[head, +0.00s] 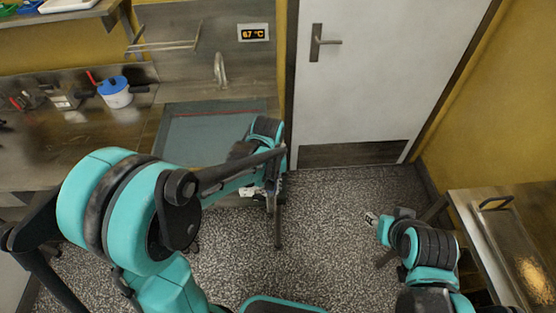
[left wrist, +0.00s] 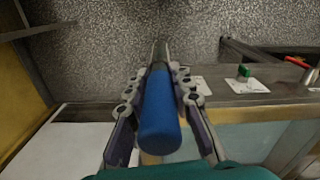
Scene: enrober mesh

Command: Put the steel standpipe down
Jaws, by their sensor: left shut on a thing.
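My left gripper (left wrist: 158,76) is shut on the steel standpipe, seen nearly end-on in the left wrist view. Its thick blue part (left wrist: 159,115) lies between the fingers, and a narrower dark metal part runs on past the fingertips. I cannot make out the standpipe clearly there. My right gripper (head: 371,218) is low over the floor at right; its fingers are too small to read.
A blue-lidded white pot (head: 116,91) stands on the steel counter at left. A tap (head: 220,70) rises behind the sink. A white door (head: 385,75) closes the back. A steel table (head: 510,235) stands at right. The speckled floor (head: 330,230) between is clear.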

